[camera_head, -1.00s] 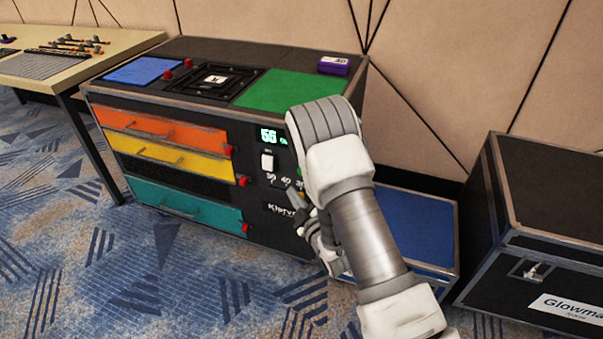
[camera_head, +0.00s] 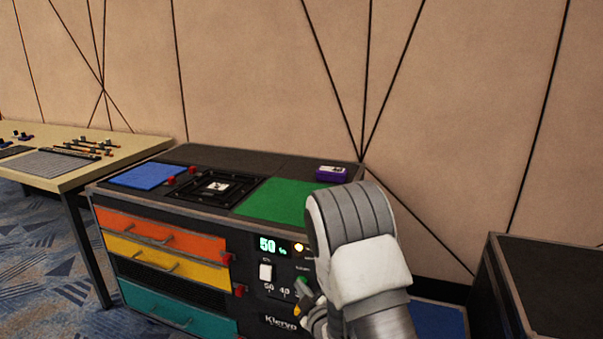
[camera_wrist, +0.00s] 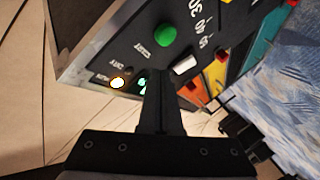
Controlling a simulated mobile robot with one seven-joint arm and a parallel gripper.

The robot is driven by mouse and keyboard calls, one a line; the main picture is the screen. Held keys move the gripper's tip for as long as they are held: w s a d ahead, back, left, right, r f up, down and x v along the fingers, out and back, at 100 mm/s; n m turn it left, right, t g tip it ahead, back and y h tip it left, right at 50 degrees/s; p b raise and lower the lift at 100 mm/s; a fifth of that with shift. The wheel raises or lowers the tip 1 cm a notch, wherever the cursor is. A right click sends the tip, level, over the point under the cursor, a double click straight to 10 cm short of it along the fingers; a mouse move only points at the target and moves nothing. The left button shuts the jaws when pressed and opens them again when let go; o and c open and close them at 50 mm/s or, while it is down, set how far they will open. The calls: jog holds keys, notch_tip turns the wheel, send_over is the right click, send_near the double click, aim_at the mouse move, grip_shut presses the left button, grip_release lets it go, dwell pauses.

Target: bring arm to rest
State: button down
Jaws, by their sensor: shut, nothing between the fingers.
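My arm (camera_head: 362,240) reaches up at the right of the head view and bends down in front of the black control cabinet (camera_head: 262,309). My gripper (camera_head: 302,294) is partly hidden behind my arm and hangs near the cabinet's front panel. In the wrist view the fingers (camera_wrist: 160,88) are shut with nothing between them. They point toward the panel, where a green button (camera_wrist: 166,36), a white switch (camera_wrist: 186,64) and a lit lamp (camera_wrist: 117,83) show. I cannot tell whether the fingertips touch the panel.
The cabinet has orange (camera_head: 160,230), yellow (camera_head: 167,262) and teal (camera_head: 178,311) drawers, all shut. A purple box (camera_head: 331,174) sits on its top. A table (camera_head: 85,165) stands at left, a black case (camera_head: 550,280) at right. A wall (camera_head: 270,80) rises behind.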

jog(key=s+d+r+m+g+h, duration=0.2)
jog(key=s+d+r+m, duration=0.25)
jog(key=r, duration=0.35)
jog(key=s+d+r+m+g+h, duration=0.2)
jog(key=s+d+r+m, duration=0.15)
jog(key=d+r, duration=0.4)
jog(key=s+d+r+m+g+h, duration=0.1)
jog(key=s+r+m+g, duration=0.15)
jog(key=s, duration=0.95)
jog(key=s+d+r+m+g, duration=0.15)
jog(key=s+r, duration=0.25)
jog(key=s, duration=0.9)
notch_tip(320, 180, up, 28)
jog(key=g+p, duration=0.1)
jog(key=p, duration=2.7)
jog(key=shift+s+a+m, duration=0.25)
jog(key=shift+s+m, duration=0.05)
jog(key=shift+m, duration=0.1)
jog(key=shift+r, duration=0.1)
